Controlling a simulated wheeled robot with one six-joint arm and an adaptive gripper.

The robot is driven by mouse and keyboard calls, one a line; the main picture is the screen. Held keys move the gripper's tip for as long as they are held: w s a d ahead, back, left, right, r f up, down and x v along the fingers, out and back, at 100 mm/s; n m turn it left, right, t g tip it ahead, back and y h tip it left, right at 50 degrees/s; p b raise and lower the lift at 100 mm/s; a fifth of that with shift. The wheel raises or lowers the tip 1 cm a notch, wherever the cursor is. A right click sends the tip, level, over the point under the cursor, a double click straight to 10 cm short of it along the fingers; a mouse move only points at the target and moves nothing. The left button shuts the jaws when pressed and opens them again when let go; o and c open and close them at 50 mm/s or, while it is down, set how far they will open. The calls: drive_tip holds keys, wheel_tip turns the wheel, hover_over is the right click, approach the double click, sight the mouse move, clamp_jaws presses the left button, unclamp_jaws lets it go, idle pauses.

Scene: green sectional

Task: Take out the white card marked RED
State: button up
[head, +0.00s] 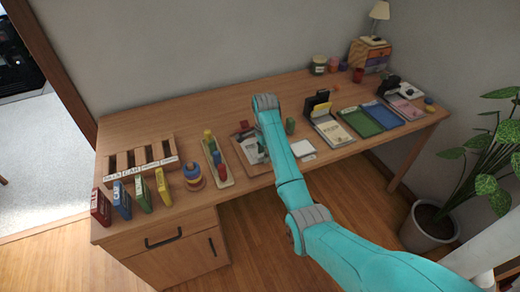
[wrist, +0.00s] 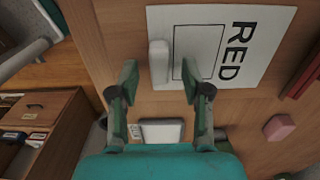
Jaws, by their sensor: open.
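The white card marked RED (wrist: 240,45) lies flat on a wooden surface in the wrist view, with a black outlined rectangle beside the word. A white upright block or tab (wrist: 159,65) stands at the card's near-left edge. My gripper (wrist: 161,80) is open, with one green fingertip on each side of the tab and a gap visible on both sides. In the head view, a white card (head: 250,150) shows left of my arm, partly hidden by it; its lettering is too small to read. My gripper's fingertips are hidden there.
A wooden tray with colored pegs (head: 216,160) and a ring stacker (head: 193,177) stand left of my arm. A pink block (wrist: 279,127) lies near the card.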

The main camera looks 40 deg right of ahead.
drive_tip(key=shift+f, duration=0.15)
drive_tip(key=c, duration=0.9)
